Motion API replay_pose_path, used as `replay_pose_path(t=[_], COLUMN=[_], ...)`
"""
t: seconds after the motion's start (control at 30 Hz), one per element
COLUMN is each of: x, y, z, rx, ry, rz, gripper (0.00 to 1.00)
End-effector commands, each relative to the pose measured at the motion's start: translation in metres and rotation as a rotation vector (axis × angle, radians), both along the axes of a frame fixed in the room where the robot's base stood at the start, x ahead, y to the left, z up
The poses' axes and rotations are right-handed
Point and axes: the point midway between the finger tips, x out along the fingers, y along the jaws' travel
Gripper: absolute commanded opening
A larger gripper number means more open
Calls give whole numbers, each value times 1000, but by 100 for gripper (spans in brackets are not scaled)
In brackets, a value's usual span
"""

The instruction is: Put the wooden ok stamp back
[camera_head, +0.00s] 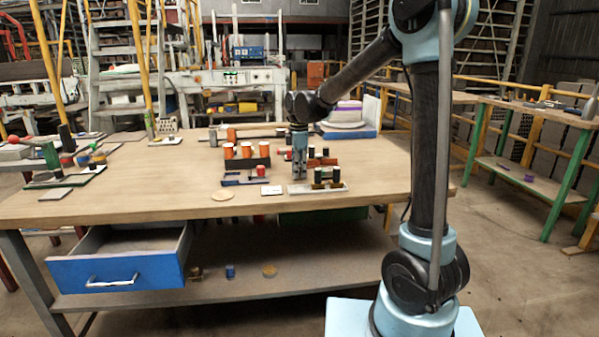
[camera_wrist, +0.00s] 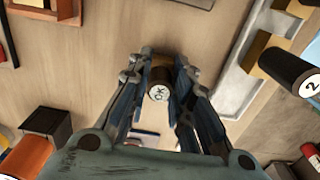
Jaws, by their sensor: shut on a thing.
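My gripper (camera_head: 299,168) is above the worktable in the head view, near the middle of the small items. In the wrist view my gripper (camera_wrist: 160,95) is shut on the ok stamp (camera_wrist: 159,91), a dark cylinder with a white "OK" end label and a brown block beyond it. In the head view I cannot make the stamp out between the fingers. A pale grey tray (camera_head: 318,188) lies just right of the gripper with dark-handled stamps on it. The tray (camera_wrist: 238,88) also shows at the right of the wrist view, with a black stamp marked 2 (camera_wrist: 294,70).
Left of the gripper stands a dark holder (camera_head: 247,163) with several orange-topped cylinders. A red-topped piece (camera_head: 260,172), a white card (camera_head: 271,190) and a round wooden disc (camera_head: 222,195) lie near it. The table's front left is clear. A blue drawer (camera_head: 117,273) hangs open below.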

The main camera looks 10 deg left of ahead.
Motion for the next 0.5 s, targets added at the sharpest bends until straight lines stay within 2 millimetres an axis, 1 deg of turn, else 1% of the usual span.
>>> replay_pose_path(t=[0.3, 0.33, 0.37, 0.4, 0.43, 0.5], x=[0, 0, 0, 0, 0, 0], y=[0, 0, 0, 0, 0, 0], z=[-2, -2, -2, -2, -2, -2], rx=[0, 0, 0, 0, 0, 0], ry=[0, 0, 0, 0, 0, 0], rz=[0, 0, 0, 0, 0, 0], gripper=[5, 22, 29, 38, 40, 40])
